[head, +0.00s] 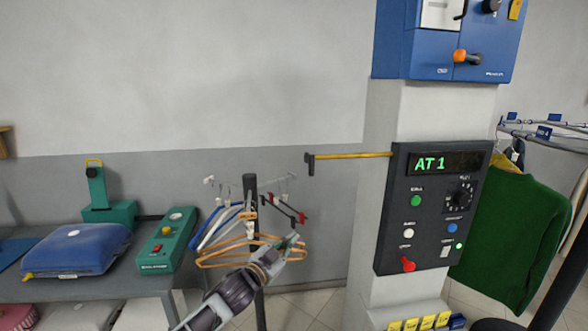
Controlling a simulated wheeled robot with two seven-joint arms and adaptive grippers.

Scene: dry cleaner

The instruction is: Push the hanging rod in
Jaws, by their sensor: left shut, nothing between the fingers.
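The hanging rod (350,156) is a thin yellow bar with a dark end piece at its left tip. It sticks out to the left from the top of the dark control panel (398,225), which is on a white pillar. My left gripper (292,241) is shut and empty. In the picture it is below and to the left of the rod, in front of the hangers, and apart from the rod. My right gripper is not in view.
A stand (250,185) with several hangers (225,240) is behind my left gripper. A grey table (105,287) with a blue cushion-like item (75,250) and a green device (165,242) is at left. A green garment (515,235) hangs at right. The panel display reads AT 1.

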